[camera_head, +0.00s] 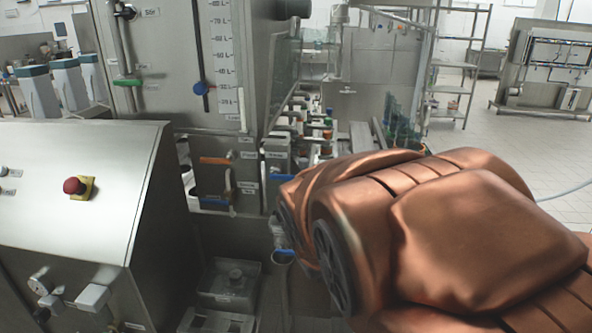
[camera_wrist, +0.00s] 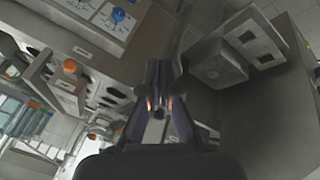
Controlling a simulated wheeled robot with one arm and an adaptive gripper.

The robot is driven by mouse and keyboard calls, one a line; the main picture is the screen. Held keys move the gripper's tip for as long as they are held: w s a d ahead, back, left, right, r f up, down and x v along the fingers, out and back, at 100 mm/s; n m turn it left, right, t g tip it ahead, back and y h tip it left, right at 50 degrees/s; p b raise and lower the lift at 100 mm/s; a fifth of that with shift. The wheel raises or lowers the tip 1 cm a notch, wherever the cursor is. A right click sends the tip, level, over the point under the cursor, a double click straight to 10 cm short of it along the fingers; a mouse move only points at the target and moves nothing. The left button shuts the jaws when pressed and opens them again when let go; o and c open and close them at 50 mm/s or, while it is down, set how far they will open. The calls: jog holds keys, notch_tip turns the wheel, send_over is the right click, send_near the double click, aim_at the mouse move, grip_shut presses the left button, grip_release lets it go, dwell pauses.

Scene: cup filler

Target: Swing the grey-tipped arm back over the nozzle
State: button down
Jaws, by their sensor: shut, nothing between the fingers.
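My gripper (camera_wrist: 161,78) shows in the wrist view as two dark fingers that converge near the middle, with nothing visibly held. A dark elongated shape extends beyond the fingertips, and I cannot tell whether they touch it. In the head view, my copper-coloured sleeve hides the gripper. A grey pipe end with a blue part (camera_head: 282,254) shows just left of the sleeve. I cannot tell whether it is the nozzle. I cannot pick out the grey-tipped arm for certain in either view, and the sleeve covers part of this area.
A steel console with a red stop button (camera_head: 75,186) stands at the left. Behind it are an orange handle (camera_head: 215,160) and a blue handle (camera_head: 216,200). A low steel box (camera_head: 231,283) sits below; it also shows in the wrist view (camera_wrist: 219,66). Open floor lies far right.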

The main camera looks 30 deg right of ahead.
aim_at(301, 167)
jog(key=w+d+r+n+t+h+b, duration=0.25)
jog(key=w+d+r+n+t, duration=0.2)
jog(key=w+d+r, duration=0.55)
jog(key=w+d+r+n+t+h+b, duration=0.1)
jog(key=w+d+r+n+t+h, duration=0.2)
jog(key=w+d+r+t, duration=0.65)
notch_tip(301, 167, down, 13)
jog(key=a+n+y+b, duration=0.3)
jog(key=n+y, duration=1.1)
jog(key=n, duration=0.1)
jog(key=shift+m, duration=0.25)
jog(key=p+x, duration=0.1)
jog(key=x, duration=0.3)
jog(key=p+x, duration=0.1)
jog(key=x, duration=0.4)
jog(key=shift+w+d+r, duration=0.15)
jog(key=shift+d, duration=0.05)
jog(key=shift+d, duration=0.2)
